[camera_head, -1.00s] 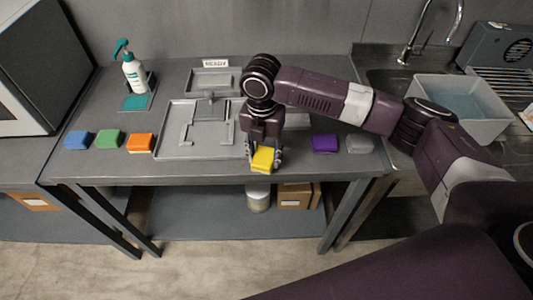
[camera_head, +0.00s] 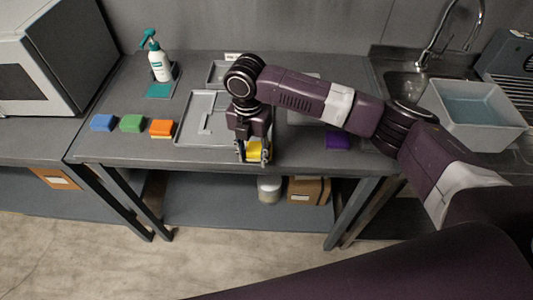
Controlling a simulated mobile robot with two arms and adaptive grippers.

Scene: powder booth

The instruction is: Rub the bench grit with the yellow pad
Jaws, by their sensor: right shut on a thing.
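The yellow pad (camera_head: 254,150) is near the front edge of the grey bench (camera_head: 300,155). My right gripper (camera_head: 254,158) points down and is shut on the pad, its fingers on either side. I cannot tell whether the pad touches the bench top. No grit can be made out on the bench at this size. My left gripper is not in view.
Blue (camera_head: 102,122), green (camera_head: 131,123) and orange (camera_head: 162,128) pads sit at the left front. A purple pad (camera_head: 338,140) lies right of my gripper. A grey tray (camera_head: 190,125), a pump bottle (camera_head: 159,65) and a sink tub (camera_head: 475,115) stand around.

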